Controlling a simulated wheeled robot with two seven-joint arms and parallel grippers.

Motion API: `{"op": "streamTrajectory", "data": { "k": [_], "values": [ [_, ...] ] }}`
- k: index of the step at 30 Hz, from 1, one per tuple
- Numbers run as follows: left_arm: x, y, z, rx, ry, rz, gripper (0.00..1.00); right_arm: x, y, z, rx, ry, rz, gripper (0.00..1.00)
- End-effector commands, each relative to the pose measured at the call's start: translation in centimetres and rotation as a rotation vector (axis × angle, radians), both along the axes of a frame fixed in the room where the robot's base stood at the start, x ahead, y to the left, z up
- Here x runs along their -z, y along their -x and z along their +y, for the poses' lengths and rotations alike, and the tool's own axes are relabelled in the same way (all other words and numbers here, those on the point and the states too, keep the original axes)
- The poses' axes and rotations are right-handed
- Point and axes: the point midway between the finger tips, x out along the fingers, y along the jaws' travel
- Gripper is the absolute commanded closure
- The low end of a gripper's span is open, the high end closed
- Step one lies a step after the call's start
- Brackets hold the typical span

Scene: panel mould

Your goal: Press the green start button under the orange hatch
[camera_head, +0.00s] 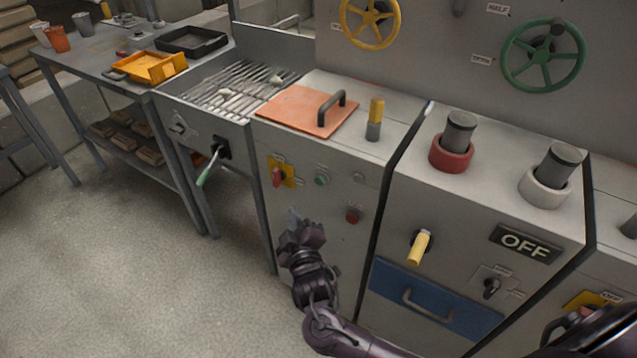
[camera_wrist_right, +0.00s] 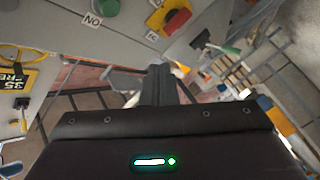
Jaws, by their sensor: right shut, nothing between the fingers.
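The orange hatch (camera_head: 296,109) with a dark handle lies closed on top of the grey cabinet. The green button (camera_head: 321,180) is on the front panel below it; a green button also shows at the top of the right wrist view (camera_wrist_right: 103,6). My right gripper (camera_head: 293,216) is shut and empty in front of that panel, below and left of the green button and apart from it. Its closed fingers show in the right wrist view (camera_wrist_right: 157,86). My left gripper is not in view.
A red switch on a yellow plate (camera_head: 279,172) sits left of the green button. A red button (camera_head: 353,215) is lower right. A green-handled lever (camera_head: 207,170) juts out at left. A yellow handle (camera_head: 420,247) sticks out at right. The floor at left is clear.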

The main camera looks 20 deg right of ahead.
Motion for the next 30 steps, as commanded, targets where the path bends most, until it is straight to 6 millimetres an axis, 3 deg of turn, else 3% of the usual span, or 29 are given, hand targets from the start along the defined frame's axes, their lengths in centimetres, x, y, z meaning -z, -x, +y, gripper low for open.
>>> {"op": "streamTrajectory", "data": {
  "k": [11,24,30],
  "values": [
    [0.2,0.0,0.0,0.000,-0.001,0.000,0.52,0.1,-0.4,-0.5,-0.001,0.001,0.001,1.00],
    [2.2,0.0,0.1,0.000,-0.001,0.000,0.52,0.2,-3.9,-5.0,-0.001,0.002,0.000,1.00],
    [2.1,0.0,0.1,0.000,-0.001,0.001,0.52,0.0,-5.0,-6.4,-0.001,0.000,0.001,1.00]
  ]
}}
